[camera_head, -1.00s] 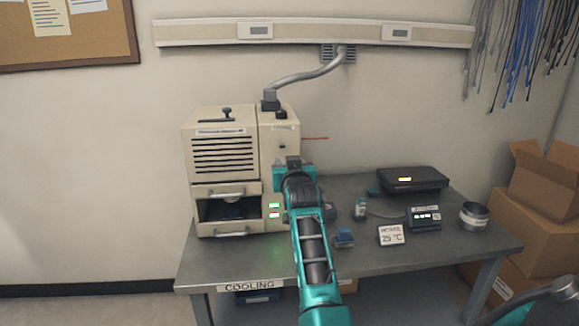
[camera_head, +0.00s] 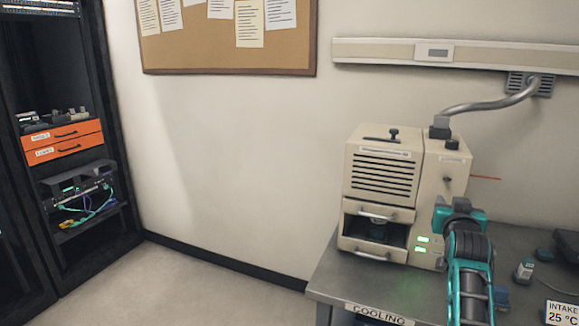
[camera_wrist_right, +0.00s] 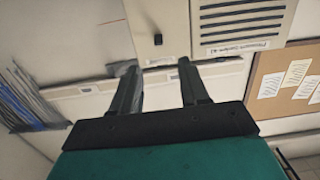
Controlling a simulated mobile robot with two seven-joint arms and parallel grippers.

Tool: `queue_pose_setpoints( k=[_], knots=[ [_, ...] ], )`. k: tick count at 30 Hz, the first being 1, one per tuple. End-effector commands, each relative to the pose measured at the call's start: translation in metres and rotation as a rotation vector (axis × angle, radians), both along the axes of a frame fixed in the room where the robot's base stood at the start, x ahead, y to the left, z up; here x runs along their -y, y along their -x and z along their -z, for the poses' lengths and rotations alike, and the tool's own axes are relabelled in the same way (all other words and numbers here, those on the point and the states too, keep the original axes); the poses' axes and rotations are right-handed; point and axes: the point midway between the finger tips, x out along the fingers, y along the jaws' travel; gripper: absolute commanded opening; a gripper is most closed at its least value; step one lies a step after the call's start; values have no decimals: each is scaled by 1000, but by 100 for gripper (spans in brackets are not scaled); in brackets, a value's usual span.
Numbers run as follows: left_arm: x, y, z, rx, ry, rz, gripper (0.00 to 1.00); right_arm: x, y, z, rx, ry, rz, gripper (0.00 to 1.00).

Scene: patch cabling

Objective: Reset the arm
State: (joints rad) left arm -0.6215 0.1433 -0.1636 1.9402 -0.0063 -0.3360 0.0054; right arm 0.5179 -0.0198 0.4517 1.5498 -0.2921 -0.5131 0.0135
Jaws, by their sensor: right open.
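My right arm, teal and black, reaches up in front of the beige cooling unit (camera_head: 380,195) in the head view. My right gripper (camera_head: 442,208) is at the unit's right-hand panel, largely hidden by its own wrist. In the right wrist view the two dark fingers of the right gripper (camera_wrist_right: 158,80) stand apart with nothing between them. The beige unit (camera_wrist_right: 160,18) shows past the fingertips; I cannot tell whether they touch it. My left gripper is not in view.
The grey table (camera_head: 335,277) carries the unit, with small devices and an intake display (camera_head: 562,313) at right. A black rack with orange drawers (camera_head: 62,141) and cabled gear stands at left. The floor (camera_head: 200,285) between is clear. A grey hose (camera_head: 490,104) runs to the wall.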

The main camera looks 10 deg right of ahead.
Motion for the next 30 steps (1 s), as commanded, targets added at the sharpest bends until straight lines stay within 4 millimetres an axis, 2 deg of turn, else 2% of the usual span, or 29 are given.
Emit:
queue_pose_setpoints(
  k=[5, 8, 14, 18, 21, 24, 27, 30],
  knots=[
    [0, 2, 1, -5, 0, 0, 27, -34, 27, 64, -99, 67, -92, 45],
    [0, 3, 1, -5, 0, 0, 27, -66, 52, 110, -166, 99, -178, 45],
    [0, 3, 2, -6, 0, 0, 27, -139, 124, 197, -303, 105, -374, 45],
    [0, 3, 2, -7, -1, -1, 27, -193, 191, 248, -399, 61, -513, 45],
    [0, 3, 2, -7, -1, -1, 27, -226, 238, 273, -454, 14, -596, 45],
    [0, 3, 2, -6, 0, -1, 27, -251, 275, 287, -496, -30, -655, 45],
    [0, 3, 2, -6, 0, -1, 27, -266, 299, 294, -519, -62, -689, 45],
    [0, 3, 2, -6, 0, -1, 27, -272, 309, 296, -529, -76, -703, 45]
  ],
)
